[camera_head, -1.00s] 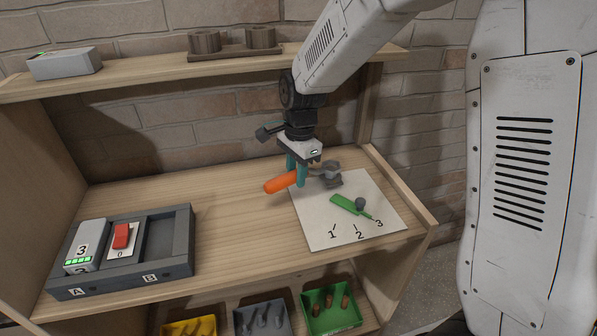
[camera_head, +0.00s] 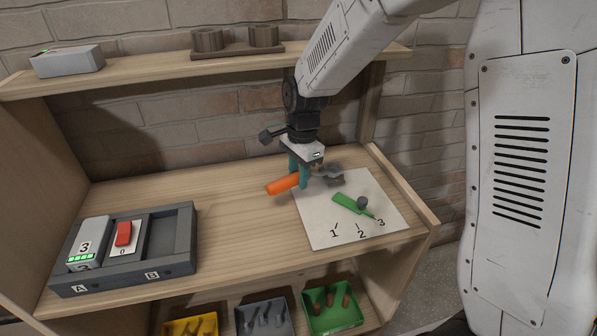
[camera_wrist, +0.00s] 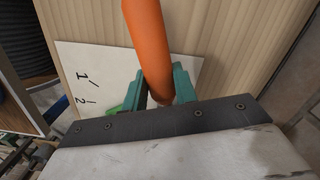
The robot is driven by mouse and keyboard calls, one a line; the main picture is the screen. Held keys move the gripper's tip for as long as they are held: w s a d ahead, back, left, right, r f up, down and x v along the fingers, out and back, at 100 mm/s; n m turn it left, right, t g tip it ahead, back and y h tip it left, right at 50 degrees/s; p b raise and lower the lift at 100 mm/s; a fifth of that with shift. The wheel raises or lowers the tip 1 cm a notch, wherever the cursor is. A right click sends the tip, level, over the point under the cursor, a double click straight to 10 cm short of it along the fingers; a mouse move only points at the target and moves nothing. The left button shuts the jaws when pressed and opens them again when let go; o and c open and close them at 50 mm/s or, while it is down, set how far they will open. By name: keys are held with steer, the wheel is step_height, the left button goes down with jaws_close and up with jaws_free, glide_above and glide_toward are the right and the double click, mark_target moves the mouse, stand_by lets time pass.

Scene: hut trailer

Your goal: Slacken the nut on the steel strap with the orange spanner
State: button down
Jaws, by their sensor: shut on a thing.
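My gripper (camera_head: 299,176) has its teal fingers shut on the orange handle of the spanner (camera_head: 283,184) above the shelf board. In the wrist view the orange handle (camera_wrist: 148,40) runs between the fingers (camera_wrist: 161,88). The handle end points left and the grey head points right, over the back left part of a white plate (camera_head: 318,222). Grey metal (camera_head: 336,181) shows at the spanner's head; I cannot tell nut, strap and jaw apart, nor whether the jaw is around the nut.
Yellow, grey and green bins (camera_head: 336,320) sit below. An upper shelf (camera_head: 150,77) runs behind. The board between tray and plate is clear.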

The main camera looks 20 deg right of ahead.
steer(key=shift+f, duration=0.65)
